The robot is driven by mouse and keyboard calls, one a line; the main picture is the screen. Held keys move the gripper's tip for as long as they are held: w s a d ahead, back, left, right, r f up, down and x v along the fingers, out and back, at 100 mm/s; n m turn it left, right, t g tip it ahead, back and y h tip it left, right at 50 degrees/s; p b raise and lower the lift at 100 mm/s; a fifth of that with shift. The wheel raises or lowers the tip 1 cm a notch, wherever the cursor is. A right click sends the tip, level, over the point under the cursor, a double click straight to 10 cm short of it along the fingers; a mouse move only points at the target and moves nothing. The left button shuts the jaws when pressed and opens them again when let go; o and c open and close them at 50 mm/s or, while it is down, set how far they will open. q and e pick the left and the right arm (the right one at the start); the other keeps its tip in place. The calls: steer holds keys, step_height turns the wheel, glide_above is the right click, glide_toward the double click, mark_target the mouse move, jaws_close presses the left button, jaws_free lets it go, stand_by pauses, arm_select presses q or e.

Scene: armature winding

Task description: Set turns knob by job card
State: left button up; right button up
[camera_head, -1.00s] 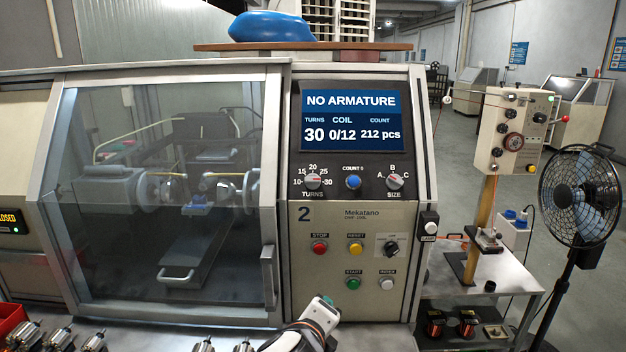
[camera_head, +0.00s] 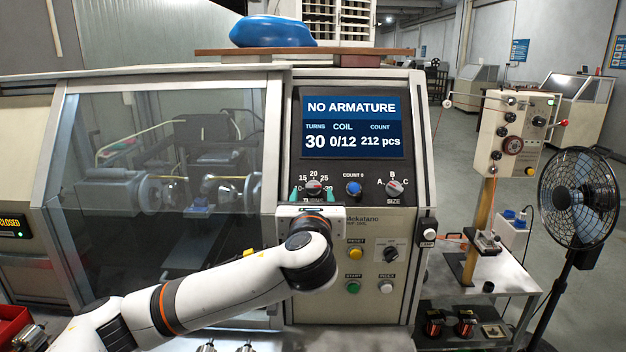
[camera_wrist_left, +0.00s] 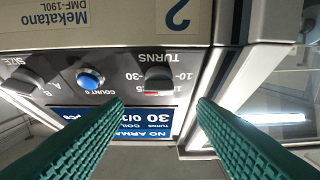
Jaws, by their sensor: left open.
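The TURNS knob (camera_head: 313,187) is a grey dial on the winding machine's panel, below the screen (camera_head: 351,122), which reads TURNS 30. My left gripper (camera_head: 312,194) is open in front of it, with one green finger on each side. I cannot make out a job card. My right gripper is out of view.
The blue COUNT 0 button (camera_head: 353,188) and the SIZE knob (camera_head: 394,188) sit to the right of the TURNS knob. The yellow RESET (camera_head: 356,253) and green START (camera_head: 353,287) buttons are below. The closed glass guard (camera_head: 160,250) is at left.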

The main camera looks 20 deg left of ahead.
mark_target(313, 185)
arm_select(q)
steer(key=shift+p+x, duration=0.75)
steer(key=shift+x, duration=2)
steer(key=c, duration=1)
